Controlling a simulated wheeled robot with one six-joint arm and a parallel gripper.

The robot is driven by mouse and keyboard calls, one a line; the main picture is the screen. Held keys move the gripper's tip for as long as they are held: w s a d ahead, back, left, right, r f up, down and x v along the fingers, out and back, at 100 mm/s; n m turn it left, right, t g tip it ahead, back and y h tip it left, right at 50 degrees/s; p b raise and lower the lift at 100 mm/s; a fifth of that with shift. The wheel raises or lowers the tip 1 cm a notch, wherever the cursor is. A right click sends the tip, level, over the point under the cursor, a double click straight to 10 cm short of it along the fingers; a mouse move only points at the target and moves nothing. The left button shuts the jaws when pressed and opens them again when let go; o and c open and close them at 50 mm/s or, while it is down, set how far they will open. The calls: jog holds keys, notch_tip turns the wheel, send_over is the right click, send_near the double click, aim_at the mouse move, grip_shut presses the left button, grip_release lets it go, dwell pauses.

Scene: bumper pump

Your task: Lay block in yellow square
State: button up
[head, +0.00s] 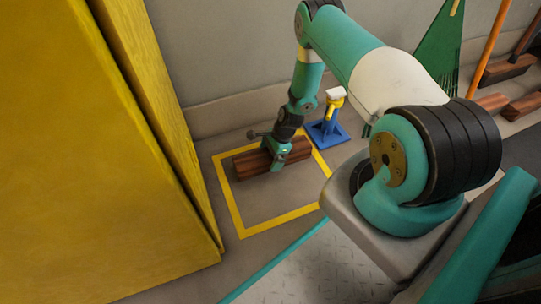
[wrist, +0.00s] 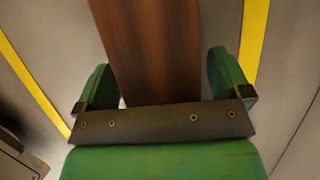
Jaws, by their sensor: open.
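The brown wooden block (head: 256,161) lies flat on the floor inside the yellow square outline (head: 231,207), near its far side. In the wrist view the block (wrist: 155,50) runs up the picture between my two green fingers. My gripper (wrist: 160,85) is open, with one finger on each side of the block and a gap visible beside it. In the head view my gripper (head: 277,158) is down at the block and hides part of its middle. Yellow tape lines (wrist: 254,40) show on both sides in the wrist view.
A blue stand with a yellow and white top (head: 327,130) is just beyond the square's far right corner. A tall yellow cabinet (head: 90,150) stands at the left. More wooden blocks (head: 505,68), a green rake (head: 437,50) and an orange pole (head: 490,45) are at the back right.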

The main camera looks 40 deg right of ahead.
jog(key=p+v, duration=0.6)
jog(key=v, duration=0.5)
jog(key=shift+d+r, duration=0.15)
jog(key=shift+r, duration=0.15)
jog(key=w+a+r+n, duration=0.1)
jog(key=a+r+n, duration=0.35)
jog(key=r, duration=0.55)
jog(key=a+r+n, duration=0.4)
jog(key=a+r, duration=0.2)
jog(key=r, duration=0.3)
jog(key=w+a+r+n, duration=0.1)
jog(key=a+r+n, duration=0.4)
jog(key=r, duration=0.5)
jog(key=s+a+r+n, duration=0.3)
jog(key=s+r+n, duration=0.2)
jog(key=s, duration=0.2)
jog(key=s+a+r+n, duration=0.4)
jog(key=s+r+n, duration=0.1)
jog(key=s, duration=0.3)
jog(key=s+a+r+n+g, duration=0.1)
jog(key=s+a+r+n, duration=0.3)
jog(key=s, duration=0.4)
notch_tip(320, 180, up, 2)
jog(key=shift+r+n, duration=0.15)
jog(key=shift+n, duration=0.3)
